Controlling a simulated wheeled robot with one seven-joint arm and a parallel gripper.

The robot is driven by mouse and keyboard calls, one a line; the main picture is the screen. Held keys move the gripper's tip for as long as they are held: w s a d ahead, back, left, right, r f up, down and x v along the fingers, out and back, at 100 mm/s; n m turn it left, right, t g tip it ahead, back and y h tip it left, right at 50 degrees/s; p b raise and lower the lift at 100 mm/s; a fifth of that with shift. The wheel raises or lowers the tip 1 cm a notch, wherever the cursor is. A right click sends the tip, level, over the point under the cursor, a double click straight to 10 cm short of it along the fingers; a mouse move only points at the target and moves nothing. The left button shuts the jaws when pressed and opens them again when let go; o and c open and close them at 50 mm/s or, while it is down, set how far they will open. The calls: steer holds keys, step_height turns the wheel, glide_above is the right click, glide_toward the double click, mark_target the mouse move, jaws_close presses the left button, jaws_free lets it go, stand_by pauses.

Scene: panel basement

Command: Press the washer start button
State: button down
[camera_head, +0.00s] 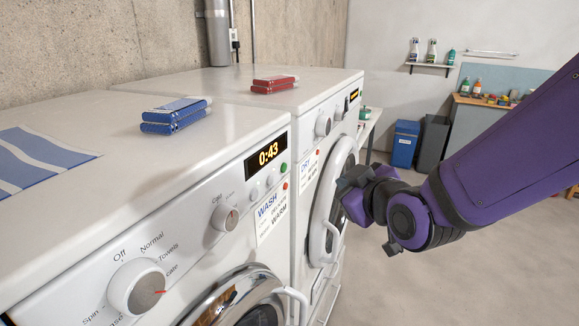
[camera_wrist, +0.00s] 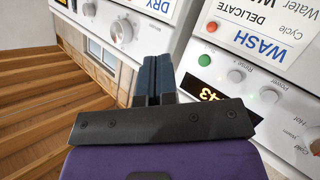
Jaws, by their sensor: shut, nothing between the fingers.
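The white washer (camera_head: 100,220) fills the left foreground of the head view. Its lit display (camera_head: 266,155) reads 0:43. A round green button (camera_head: 284,168) sits at the display's right end, above a red light (camera_head: 285,186) and a WASH label (camera_head: 270,212). My gripper (camera_head: 345,186) is to the right of the button, in front of the dryer and apart from the washer panel. In the wrist view my shut, empty fingers (camera_wrist: 152,72) point toward the machines. The green button (camera_wrist: 204,60) lies to their right, with the red light (camera_wrist: 212,26) above it.
The white dryer (camera_head: 318,95) stands just behind the washer, with its own knob and round door. A blue bin (camera_head: 404,143) stands farther back.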

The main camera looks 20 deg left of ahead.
mark_target(284, 168)
steer(key=a, duration=0.8)
steer(key=shift+w+a, duration=0.3)
steer(key=shift+a, duration=0.1)
steer(key=shift+a, duration=0.1)
stand_by(1.9)
steer(key=shift+a, duration=0.35)
